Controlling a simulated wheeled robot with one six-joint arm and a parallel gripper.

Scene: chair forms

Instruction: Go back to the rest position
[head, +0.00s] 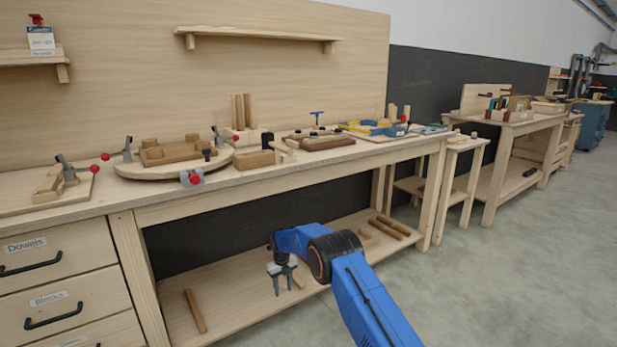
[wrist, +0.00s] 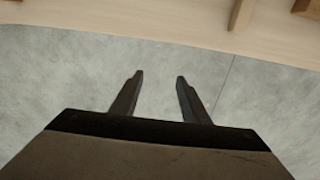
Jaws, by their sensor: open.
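My gripper (head: 283,277) hangs at the end of my blue arm in the head view, in front of the workbench and below the level of its top. Its fingers point down. In the wrist view my gripper (wrist: 159,82) shows two dark fingers spread apart with nothing between them. Grey floor lies beneath them, and the pale wooden lower shelf crosses the top of that view. The gripper appears clear of the bench.
The workbench top (head: 98,188) carries wooden forms, red-knobbed clamps and blocks. Its lower shelf (head: 240,302) holds loose wood pieces. Drawers (head: 60,285) stand at the left. A second bench (head: 540,122) stands at the back right. The concrete floor (head: 510,260) at right is clear.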

